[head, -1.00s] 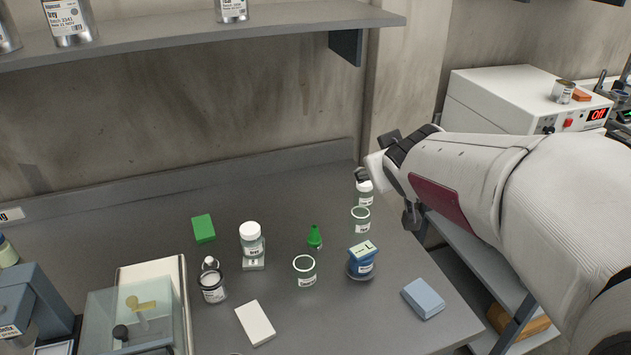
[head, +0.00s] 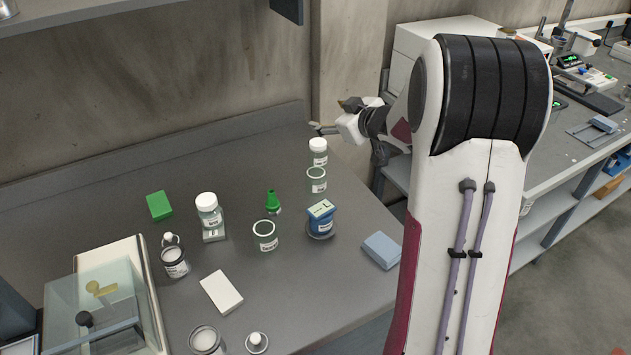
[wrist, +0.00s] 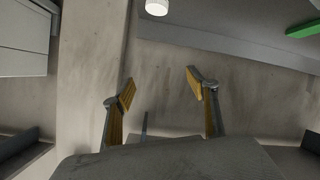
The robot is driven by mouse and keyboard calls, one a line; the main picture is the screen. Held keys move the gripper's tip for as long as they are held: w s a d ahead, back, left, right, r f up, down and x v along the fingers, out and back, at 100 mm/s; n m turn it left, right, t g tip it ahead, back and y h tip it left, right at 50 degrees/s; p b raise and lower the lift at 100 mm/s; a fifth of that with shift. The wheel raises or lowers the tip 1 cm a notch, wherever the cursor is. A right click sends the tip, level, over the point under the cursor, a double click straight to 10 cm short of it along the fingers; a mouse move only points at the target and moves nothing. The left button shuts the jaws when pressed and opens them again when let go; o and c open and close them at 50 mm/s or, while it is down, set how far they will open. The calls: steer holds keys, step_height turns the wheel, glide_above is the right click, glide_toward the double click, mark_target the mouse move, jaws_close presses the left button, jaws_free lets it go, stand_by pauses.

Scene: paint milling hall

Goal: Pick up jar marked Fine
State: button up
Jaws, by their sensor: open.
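Several small labelled jars stand on the grey bench; the labels are too small to read, so I cannot tell which is marked Fine. Another white-lidded jar (head: 208,212) stands left of centre. A second open jar (head: 265,236) and a blue container (head: 321,222) are nearer. My gripper is open and empty in the wrist view (wrist: 161,88), with its fingers apart. A white lid (wrist: 157,7) shows beyond them at the top edge.
A green bottle (head: 273,203) stands among the jars. A green block (head: 159,206), white block (head: 221,292) and blue-grey block (head: 382,250) lie around them. A glass-covered balance (head: 105,310) stands at left. The wall (head: 180,70) rises behind the bench.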

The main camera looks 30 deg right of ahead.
mark_target(325, 174)
steer(key=s+f+y, duration=0.1)
steer(key=f+y, duration=0.1)
steer(key=f, duration=0.3)
steer(key=s+f+n+y, duration=0.1)
steer(key=s+f+y, duration=0.1)
steer(key=f, duration=0.3)
steer(key=s+f+n+g+y, duration=0.1)
steer(key=f+y, duration=0.2)
steer(key=f, duration=0.2)
steer(key=shift+s+d+f+y, duration=0.15)
steer(key=shift+d+f+y, duration=0.15)
steer(key=shift+d, duration=0.1)
steer(key=shift+s+f+y, duration=0.25)
steer(key=shift+s+y, duration=0.05)
steer(key=shift+a, duration=0.1)
steer(key=shift+x, duration=1.3)
steer(key=shift+x, duration=2.6)
steer(key=shift+c, duration=0.3)
steer(key=c, duration=1)
